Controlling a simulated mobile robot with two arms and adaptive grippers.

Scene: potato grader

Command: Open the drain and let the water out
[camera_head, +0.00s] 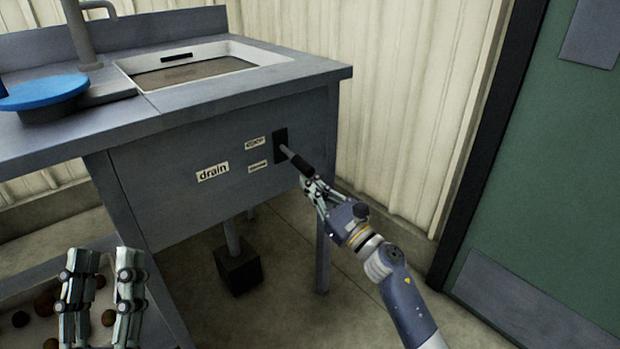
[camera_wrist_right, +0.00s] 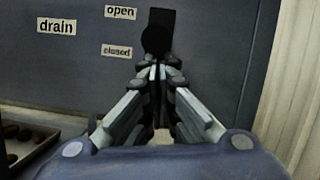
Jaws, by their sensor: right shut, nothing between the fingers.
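The drain lever (camera_head: 298,160) has a grey shaft and black grip. It sticks out of a black slot plate (camera_head: 280,145) on the sink unit's front panel, beside the "drain" label (camera_head: 213,172). In the right wrist view, the lever's round black end (camera_wrist_right: 155,40) lies near the "open" (camera_wrist_right: 120,12) and "closed" (camera_wrist_right: 116,51) labels; its exact setting is unclear. My right gripper (camera_head: 308,182) is shut and empty, its fingertips close to the grip's end; contact is unclear. The sink (camera_head: 270,54) holds brownish water (camera_head: 195,72). My left gripper (camera_head: 103,254) is open, away from the lever.
A blue round lid or dish (camera_head: 42,92) sits on the counter beside a grey tap (camera_head: 85,40). A tray with potatoes (camera_head: 20,290) is low at left. A drain pipe ends over a dark block (camera_head: 239,271) on the floor. Floor right of the unit is clear.

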